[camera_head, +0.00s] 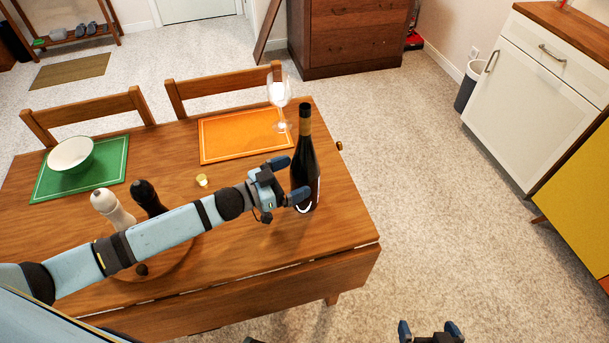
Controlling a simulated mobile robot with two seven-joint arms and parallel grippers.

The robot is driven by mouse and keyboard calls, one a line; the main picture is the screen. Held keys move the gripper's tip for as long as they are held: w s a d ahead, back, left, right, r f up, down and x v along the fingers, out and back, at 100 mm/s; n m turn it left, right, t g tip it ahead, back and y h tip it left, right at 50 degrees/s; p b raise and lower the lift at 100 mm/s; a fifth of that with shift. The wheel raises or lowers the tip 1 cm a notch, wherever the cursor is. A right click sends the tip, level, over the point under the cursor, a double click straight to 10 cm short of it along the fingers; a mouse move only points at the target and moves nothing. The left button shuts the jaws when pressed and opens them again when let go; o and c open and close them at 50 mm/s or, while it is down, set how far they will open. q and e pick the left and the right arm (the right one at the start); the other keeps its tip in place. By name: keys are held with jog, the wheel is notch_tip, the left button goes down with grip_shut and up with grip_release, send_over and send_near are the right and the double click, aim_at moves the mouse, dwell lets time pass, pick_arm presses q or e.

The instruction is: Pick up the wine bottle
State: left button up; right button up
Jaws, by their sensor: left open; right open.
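The dark wine bottle (304,160) stands upright near the right end of the wooden table. My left arm reaches across the table from the left. Its gripper (291,180) is open at the bottle's left side, with one blue fingertip at mid-height and the other lower, near the label. The lower finger overlaps the bottle in the picture; I cannot tell whether either finger touches it. My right gripper (431,329) is open and empty at the bottom edge of the view, over the carpet and away from the table.
A white shaker (112,208) and a black shaker (146,196) stand behind my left arm. A white bowl (70,154) sits on a green placemat (108,172). The carpet (420,200) right of the table is clear.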

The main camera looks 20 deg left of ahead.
aim_at(305, 169)
pick_arm(q)
jog(key=x, duration=0.3)
jog(key=shift+w+d+r, duration=0.1)
jog(key=shift+w+d, duration=0.05)
jog(key=shift+w, duration=0.15)
jog(key=c, duration=1.4)
jog(key=shift+r, duration=0.1)
jog(key=shift+r, duration=0.15)
